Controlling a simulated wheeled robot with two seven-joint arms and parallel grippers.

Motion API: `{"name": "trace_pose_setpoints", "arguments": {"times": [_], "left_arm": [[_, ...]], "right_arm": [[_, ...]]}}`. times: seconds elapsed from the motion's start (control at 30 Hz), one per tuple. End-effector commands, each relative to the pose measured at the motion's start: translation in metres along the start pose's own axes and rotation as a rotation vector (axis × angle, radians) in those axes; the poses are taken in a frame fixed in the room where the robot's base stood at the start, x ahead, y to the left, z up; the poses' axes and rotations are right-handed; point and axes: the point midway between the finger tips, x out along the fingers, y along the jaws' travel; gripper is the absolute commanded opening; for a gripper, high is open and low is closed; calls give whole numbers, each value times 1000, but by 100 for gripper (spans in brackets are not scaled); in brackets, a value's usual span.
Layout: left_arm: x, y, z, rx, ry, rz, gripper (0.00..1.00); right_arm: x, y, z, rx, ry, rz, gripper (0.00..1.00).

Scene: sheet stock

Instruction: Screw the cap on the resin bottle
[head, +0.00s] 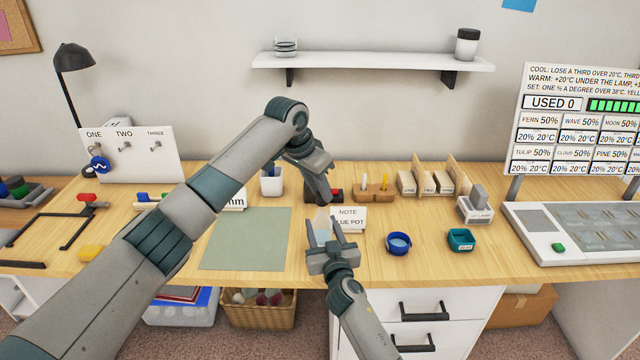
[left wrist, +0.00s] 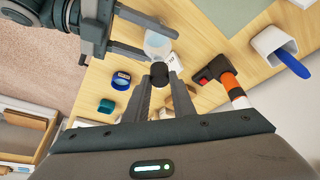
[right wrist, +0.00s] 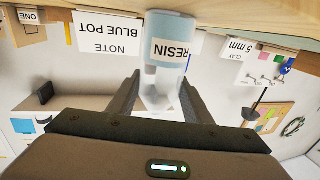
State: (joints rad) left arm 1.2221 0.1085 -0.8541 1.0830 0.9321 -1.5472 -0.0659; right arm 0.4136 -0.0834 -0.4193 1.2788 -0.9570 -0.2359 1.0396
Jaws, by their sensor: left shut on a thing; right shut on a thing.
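The resin bottle (head: 321,224) is pale and translucent, with a blue band and a RESIN label that shows in the right wrist view (right wrist: 170,48). My right gripper (head: 324,232) is shut on the bottle at the table's front part. The black cap (left wrist: 160,73) is between the fingertips of my left gripper (left wrist: 163,82), which is shut on it. In the head view my left gripper (head: 326,198) points down just above the bottle, and the cap is hard to make out there. I cannot tell whether cap and bottle touch.
A NOTE BLUE POT card (head: 350,219) stands right behind the bottle. A blue pot (head: 398,243) and a teal pot (head: 461,240) stand to the right. A green mat (head: 245,240) lies left. A white cup (head: 271,183) and an orange-handled tool (left wrist: 228,83) are close by.

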Motion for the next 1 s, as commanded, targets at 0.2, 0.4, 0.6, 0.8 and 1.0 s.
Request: {"name": "trace_pose_setpoints", "arguments": {"times": [0.2,0.4,0.6,0.8,1.0], "left_arm": [[0,0,0,0,1,0,2],[0,0,0,0,1,-1,2],[0,0,0,0,0,-1,2],[6,0,3,-1,-1,0,2],[14,0,6,-1,1,-1,2]], "right_arm": [[0,0,1,0,-1,0,5],[0,0,1,0,-1,0,5],[0,0,1,0,-1,0,5],[0,0,1,0,-1,0,5],[0,0,1,0,-1,0,5]]}}
